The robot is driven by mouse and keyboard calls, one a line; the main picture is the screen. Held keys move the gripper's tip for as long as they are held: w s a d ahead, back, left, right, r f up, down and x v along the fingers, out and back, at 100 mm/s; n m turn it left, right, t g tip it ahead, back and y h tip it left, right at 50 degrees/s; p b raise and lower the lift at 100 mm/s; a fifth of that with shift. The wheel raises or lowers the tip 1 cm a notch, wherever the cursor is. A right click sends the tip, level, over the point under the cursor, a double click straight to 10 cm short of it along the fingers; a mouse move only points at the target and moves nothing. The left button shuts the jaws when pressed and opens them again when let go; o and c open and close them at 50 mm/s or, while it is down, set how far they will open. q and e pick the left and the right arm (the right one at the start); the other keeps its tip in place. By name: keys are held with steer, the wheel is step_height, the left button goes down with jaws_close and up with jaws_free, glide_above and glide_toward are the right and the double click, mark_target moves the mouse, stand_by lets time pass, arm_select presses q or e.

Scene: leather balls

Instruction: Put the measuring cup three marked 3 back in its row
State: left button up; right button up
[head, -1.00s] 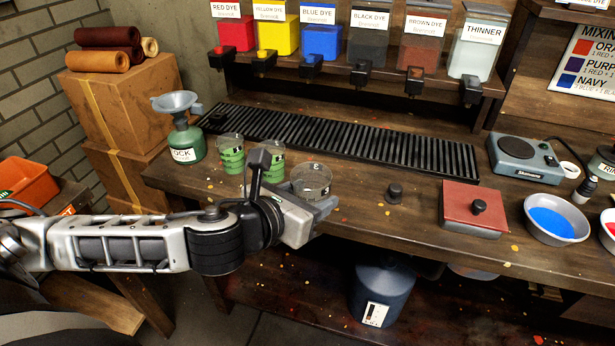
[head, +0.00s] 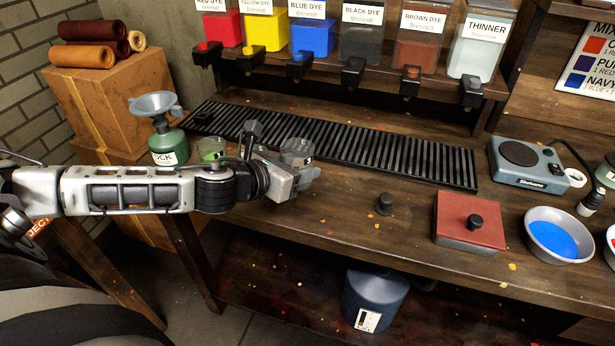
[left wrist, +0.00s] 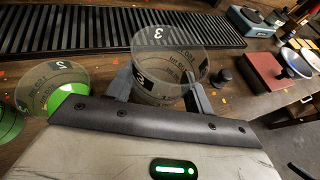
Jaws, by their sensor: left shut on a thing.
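The clear measuring cup marked 3 (head: 297,150) is in my left gripper (head: 304,174), near the front edge of the black slatted grate. In the left wrist view the cup (left wrist: 168,68) stands upright and looks empty between the two fingers (left wrist: 160,90), which are shut on it. I cannot tell whether its base touches the bench. The cup marked 2 (left wrist: 52,88), with green at its bottom, is to its left, apart from it. My right gripper is not in view.
The slatted grate (head: 400,158) lies along the back below the dye dispensers. A green jug with a funnel (head: 168,148) stands left of the cups. A small black knob (head: 385,203), a red-lidded box (head: 468,222) and a blue dye bowl (head: 556,236) are to the right.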

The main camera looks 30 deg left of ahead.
arm_select(q)
steer(key=shift+w+f, duration=0.3)
steer(key=shift+f, duration=0.3)
steer(key=shift+w+a+b, duration=0.1)
steer(key=shift+b, duration=0.25)
steer(key=f+b, duration=0.4)
steer(key=shift+w, duration=0.4)
steer(key=shift+s+b, duration=0.1)
steer(key=shift+b, duration=0.35)
steer(key=shift+r, duration=0.15)
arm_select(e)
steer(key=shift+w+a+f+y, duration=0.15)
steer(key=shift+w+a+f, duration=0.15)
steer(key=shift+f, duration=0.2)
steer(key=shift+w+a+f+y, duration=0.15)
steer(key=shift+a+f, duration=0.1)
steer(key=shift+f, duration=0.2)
arm_select(q)
steer(key=o, duration=1)
steer(key=shift+f, duration=0.2)
